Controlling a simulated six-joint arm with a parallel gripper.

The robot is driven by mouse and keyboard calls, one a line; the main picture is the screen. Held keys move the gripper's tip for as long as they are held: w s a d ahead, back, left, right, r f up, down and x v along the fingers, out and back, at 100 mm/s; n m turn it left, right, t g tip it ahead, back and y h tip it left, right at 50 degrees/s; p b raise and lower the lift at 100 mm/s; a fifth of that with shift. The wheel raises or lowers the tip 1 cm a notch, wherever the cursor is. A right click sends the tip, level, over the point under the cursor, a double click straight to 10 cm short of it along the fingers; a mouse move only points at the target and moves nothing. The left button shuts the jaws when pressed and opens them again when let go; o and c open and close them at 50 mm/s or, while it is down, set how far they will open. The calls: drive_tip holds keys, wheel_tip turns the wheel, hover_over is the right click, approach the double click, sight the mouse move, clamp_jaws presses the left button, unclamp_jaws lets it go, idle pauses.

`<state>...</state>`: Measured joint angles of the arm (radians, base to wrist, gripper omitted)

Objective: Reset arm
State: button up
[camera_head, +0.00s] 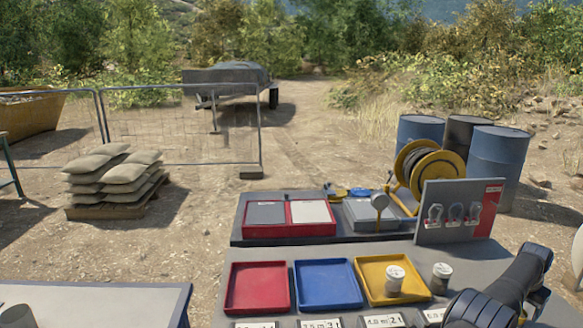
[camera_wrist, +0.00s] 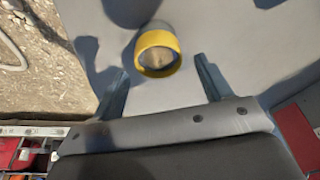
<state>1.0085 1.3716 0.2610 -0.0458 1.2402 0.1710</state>
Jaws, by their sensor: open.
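My gripper (camera_wrist: 160,72) is open and empty, its two fingers spread wide in the wrist view. A round cup with a yellow rim (camera_wrist: 167,37) shows between and beyond the fingertips, over a grey surface (camera_wrist: 225,32). Neither finger appears to touch it; the height gap cannot be told. In the head view my dark arm links fill the lower right corner, and the fingers cannot be made out there.
The bench (camera_head: 400,254) holds a red tray (camera_head: 232,305), a blue tray (camera_head: 301,305) and a yellow tray (camera_head: 363,295). One jar (camera_head: 395,281) stands in the yellow tray, another (camera_head: 440,279) right of it. An upright panel (camera_head: 430,236) and a yellow reel (camera_head: 403,162) stand behind.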

wheel_tip(320, 180, down, 2)
drive_tip(key=shift+f, duration=0.25)
drive_tip(key=v, duration=1.1)
drive_tip(key=x, duration=1.2)
drive_tip(key=shift+s+a, duration=0.1)
drive_tip(key=shift+a, duration=0.05)
drive_tip(key=r, duration=0.5)
drive_tip(key=shift+s, duration=0.2)
drive_tip(key=s+r, duration=1.1)
drive_tip(key=w+a+n, duration=0.2)
drive_tip(key=w+a, duration=0.7)
drive_tip(key=w, duration=0.3)
drive_tip(key=w+a+n+t+y, duration=0.1)
drive_tip(key=w+a+n, duration=0.2)
drive_tip(key=w+a, duration=0.7)
drive_tip(key=w, duration=0.2)
drive_tip(key=shift+w+a+r+n, duration=0.25)
drive_tip(key=shift+w+a+n, duration=0.05)
drive_tip(key=shift+d, duration=0.1)
